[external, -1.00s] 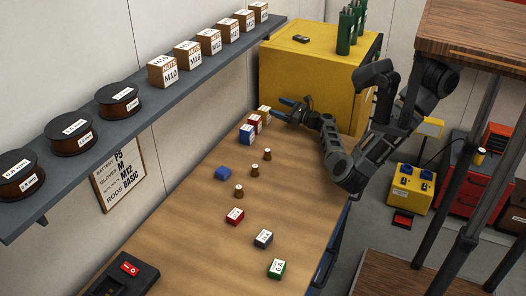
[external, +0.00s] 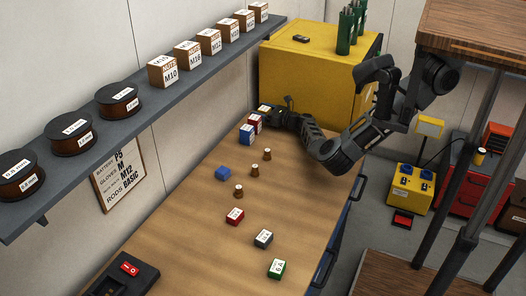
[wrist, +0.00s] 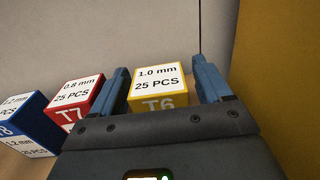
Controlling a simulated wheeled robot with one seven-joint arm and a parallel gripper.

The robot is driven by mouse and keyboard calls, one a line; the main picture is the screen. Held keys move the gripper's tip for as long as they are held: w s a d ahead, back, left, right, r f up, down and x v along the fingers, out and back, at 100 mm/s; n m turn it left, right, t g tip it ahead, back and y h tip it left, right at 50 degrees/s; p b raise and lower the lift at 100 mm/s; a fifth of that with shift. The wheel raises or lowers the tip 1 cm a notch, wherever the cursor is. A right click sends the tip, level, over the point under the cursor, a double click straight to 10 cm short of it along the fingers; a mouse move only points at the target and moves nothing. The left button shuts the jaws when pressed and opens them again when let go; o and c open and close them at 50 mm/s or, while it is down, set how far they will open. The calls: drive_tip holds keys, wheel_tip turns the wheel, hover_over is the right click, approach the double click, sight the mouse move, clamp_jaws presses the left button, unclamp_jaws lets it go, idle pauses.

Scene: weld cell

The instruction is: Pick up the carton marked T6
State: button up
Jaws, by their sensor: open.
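The carton marked T6 (wrist: 158,89) is yellow with a white top reading 1.0 mm, 25 PCS. In the wrist view it sits between the two blue fingers of my open gripper (wrist: 161,85). A gap shows to the right finger; the left finger is close to its left side, and I cannot tell if they touch. In the external view my gripper (external: 272,112) is at the far end of the workbench, covering most of the T6 carton (external: 264,107).
The red T7 carton (wrist: 78,96) stands just left of the left finger, with a blue carton (wrist: 30,122) beyond it. A yellow cabinet (external: 312,80) is close on the right.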

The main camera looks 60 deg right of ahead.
drive_tip(key=c, duration=1.1)
